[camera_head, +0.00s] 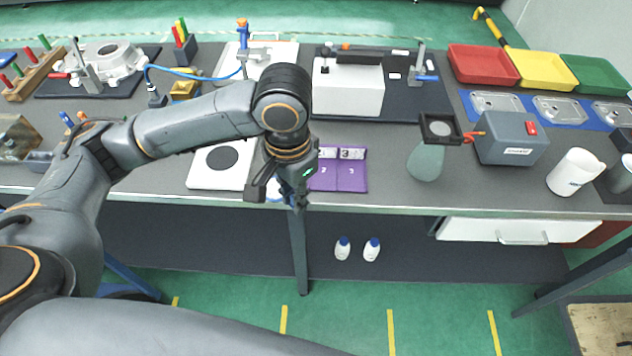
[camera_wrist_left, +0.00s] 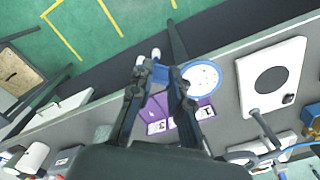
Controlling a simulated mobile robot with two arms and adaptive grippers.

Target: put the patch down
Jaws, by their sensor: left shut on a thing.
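My left gripper (camera_head: 297,203) is at the bench's front edge, pointing down. In the left wrist view its fingers (camera_wrist_left: 157,75) are shut on a small blue piece, the patch (camera_wrist_left: 158,73), held between the tips. The patch is hard to make out in the head view. A purple mat (camera_head: 338,182) with numbered fields and number cards lies beside the gripper, partly hidden by it. A white disc with a blue rim (camera_wrist_left: 200,79) lies next to the mat and is mostly hidden behind the gripper in the head view. My right gripper is not in view.
A white plate with a dark circle (camera_head: 205,178) lies left of the gripper. The bench top between mat and pad is clear. Two white bottles (camera_head: 357,249) stand on the lower shelf.

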